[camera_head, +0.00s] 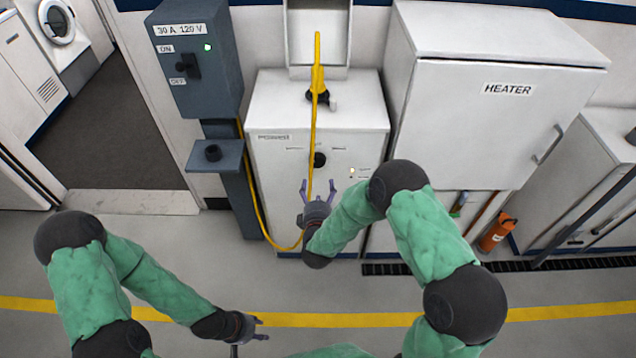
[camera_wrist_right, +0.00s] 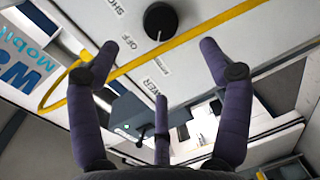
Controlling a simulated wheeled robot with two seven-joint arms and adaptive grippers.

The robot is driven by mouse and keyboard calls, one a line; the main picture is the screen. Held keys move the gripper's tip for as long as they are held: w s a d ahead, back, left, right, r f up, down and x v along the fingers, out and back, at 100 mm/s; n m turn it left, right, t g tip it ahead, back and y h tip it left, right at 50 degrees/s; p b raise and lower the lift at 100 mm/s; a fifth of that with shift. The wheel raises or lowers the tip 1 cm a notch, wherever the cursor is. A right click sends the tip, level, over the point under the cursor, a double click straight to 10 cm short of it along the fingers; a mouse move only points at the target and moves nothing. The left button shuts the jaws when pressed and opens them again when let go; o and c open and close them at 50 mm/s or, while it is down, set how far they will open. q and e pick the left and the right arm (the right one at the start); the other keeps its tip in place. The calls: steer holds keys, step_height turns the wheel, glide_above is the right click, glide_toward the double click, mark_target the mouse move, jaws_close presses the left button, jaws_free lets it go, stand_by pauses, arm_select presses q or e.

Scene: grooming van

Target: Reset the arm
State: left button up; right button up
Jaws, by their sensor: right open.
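My right gripper (camera_head: 318,190) is open and empty in front of the white power cabinet (camera_head: 270,185), near its black knob (camera_head: 319,160). In the right wrist view its spread fingers (camera_wrist_right: 155,75) face the panel, with the black knob (camera_wrist_right: 160,20) and the printed words "OFF" and "SHO" beyond them. A yellow cable (camera_wrist_right: 190,38) crosses the panel between the fingers; I cannot tell whether it touches them. My left gripper (camera_head: 258,328) is low at the bottom of the head view, above the floor and away from the cabinets; its jaw state is unclear.
A grey switch box (camera_head: 195,60) labelled "30 A 120 V" with a green light stands left of the cabinet. The yellow cable (camera_head: 315,110) hangs down the cabinet front. A heater cabinet (camera_head: 480,120) and an orange cylinder (camera_head: 497,232) are to the right. The floor (camera_head: 150,250) at left is clear.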

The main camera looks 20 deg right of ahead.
steer(key=shift+s, duration=0.2)
stand_by(0.4)
steer(key=s+a+f+m+g+y, duration=0.2)
steer(key=s+f+m+g+y, duration=0.15)
steer(key=f, duration=0.35)
steer(key=s+a+f+m+g+y, duration=0.25)
steer(key=s+f+m, duration=0.2)
steer(key=f, duration=0.25)
steer(key=s+a+f+m+g+y, duration=0.1)
steer(key=s+f+m+g, duration=0.2)
steer(key=s, duration=0.8)
steer(key=s+a+f+m+g+y, duration=0.1)
steer(key=s+a+f+m+g, duration=0.1)
steer(key=s+m+g, duration=0.4)
steer(key=s+f, duration=0.1)
steer(key=s, duration=0.4)
steer(key=shift+y, duration=0.3)
steer(key=shift+w, duration=0.1)
